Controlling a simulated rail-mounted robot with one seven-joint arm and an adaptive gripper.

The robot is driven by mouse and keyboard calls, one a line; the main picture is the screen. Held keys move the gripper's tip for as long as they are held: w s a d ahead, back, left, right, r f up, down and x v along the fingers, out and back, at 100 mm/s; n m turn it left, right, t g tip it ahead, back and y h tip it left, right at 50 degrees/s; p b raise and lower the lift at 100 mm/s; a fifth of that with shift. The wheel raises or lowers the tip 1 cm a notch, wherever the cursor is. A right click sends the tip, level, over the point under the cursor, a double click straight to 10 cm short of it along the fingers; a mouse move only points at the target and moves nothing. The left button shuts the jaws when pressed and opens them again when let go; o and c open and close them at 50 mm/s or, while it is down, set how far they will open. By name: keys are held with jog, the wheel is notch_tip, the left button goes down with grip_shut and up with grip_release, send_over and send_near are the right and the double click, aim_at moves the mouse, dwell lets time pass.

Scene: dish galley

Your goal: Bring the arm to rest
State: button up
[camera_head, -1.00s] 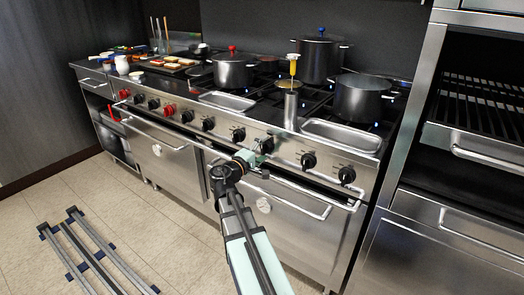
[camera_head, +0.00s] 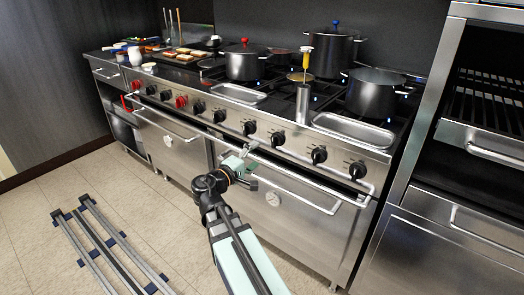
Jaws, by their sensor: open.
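My gripper (camera_head: 243,158) is at the end of my arm, low in the middle of the head view. It is in front of the stove (camera_head: 290,172), close to the front panel below the row of knobs. Its fingers are small and partly hidden by the wrist. Nothing shows held in it. I cannot tell from this angle whether it touches the stove front.
Black pots (camera_head: 373,92) stand on the burners, with steel trays (camera_head: 353,129) along the front edge and a steel cylinder (camera_head: 303,103) between them. Oven handles (camera_head: 297,192) stick out near my arm. Floor rails (camera_head: 100,245) lie at lower left. An open oven rack (camera_head: 490,108) is at right.

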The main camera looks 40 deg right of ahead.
jog(key=shift+s+a, duration=0.2)
jog(key=shift+a, duration=0.4)
jog(key=shift+f, duration=0.1)
jog(key=s+a+f+m+g+y, duration=0.1)
jog(key=s+a+f+g+y, duration=0.35)
jog(key=f, duration=0.95)
jog(key=s+a+f+g+y, duration=0.1)
jog(key=s+a+f+y, duration=0.45)
jog(key=f, duration=0.75)
jog(key=s+a+f+m+g+y, duration=0.1)
jog(key=s+a+f+g+y, duration=0.15)
jog(key=s+a+f, duration=0.8)
jog(key=s+a+f+g+y, duration=0.3)
jog(key=s+f, duration=0.5)
jog(key=s, duration=0.3)
jog(key=s+a+f+g+y, duration=0.2)
jog(key=s+a+f+g, duration=0.15)
jog(key=s+f, duration=0.65)
notch_tip(320, 180, up, 17)
jog(key=w+t+p, duration=0.3)
jog(key=p, duration=1.5)
jog(key=shift+m+p, duration=0.3)
